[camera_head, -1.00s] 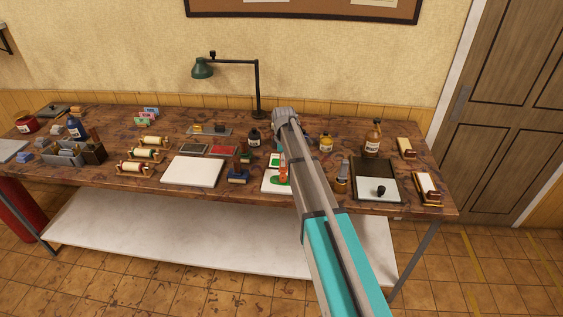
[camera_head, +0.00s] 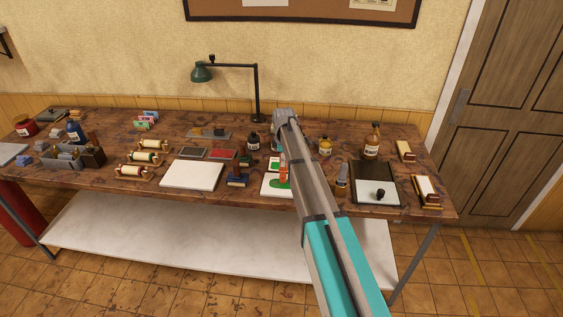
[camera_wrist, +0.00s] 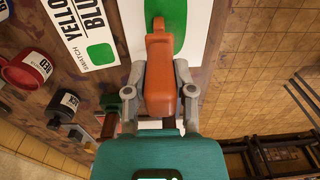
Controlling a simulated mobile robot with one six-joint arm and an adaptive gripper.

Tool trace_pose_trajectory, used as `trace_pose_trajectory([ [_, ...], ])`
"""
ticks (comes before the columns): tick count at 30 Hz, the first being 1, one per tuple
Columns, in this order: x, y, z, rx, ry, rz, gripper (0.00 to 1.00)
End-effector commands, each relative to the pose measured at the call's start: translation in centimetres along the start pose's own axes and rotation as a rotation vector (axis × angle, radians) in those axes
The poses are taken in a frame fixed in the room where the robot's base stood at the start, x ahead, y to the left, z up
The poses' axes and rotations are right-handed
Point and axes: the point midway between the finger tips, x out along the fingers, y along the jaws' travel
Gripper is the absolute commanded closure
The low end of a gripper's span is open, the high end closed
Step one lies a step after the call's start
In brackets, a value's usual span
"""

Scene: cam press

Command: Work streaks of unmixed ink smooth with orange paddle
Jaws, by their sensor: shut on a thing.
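My gripper (camera_wrist: 159,74) is shut on the orange paddle (camera_wrist: 160,48), with a grey finger on each side of its handle. The paddle's far end lies over a green ink patch (camera_wrist: 172,8) on a white slab (camera_wrist: 203,22). I cannot tell whether it touches the ink. In the head view the paddle (camera_head: 284,173) stands near upright at the green ink (camera_head: 277,184) on the slab (camera_head: 268,191); my arm hides the slab's right part. No separate streaks can be made out in the green.
A swatch card (camera_wrist: 74,20) reading yellow and blue, with a green swatch, lies beside the slab. Red (camera_wrist: 27,72) and black (camera_wrist: 64,103) ink containers stand nearby. A blue-based stamp (camera_head: 237,181) is left of the slab, a grey-topped jar (camera_head: 341,181) right.

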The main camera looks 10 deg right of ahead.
Motion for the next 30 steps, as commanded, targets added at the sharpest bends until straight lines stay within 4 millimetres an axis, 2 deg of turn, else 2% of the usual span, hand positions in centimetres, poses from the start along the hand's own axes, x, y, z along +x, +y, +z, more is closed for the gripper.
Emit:
trace_pose_trajectory([
  [11,0.0,0.2,0.0,0.0,0.0,0.002,1.0],
  [24,0.0,1.8,0.0,0.0,0.0,0.002,1.0],
  [30,0.0,1.9,0.0,0.0,0.0,0.002,1.0],
])
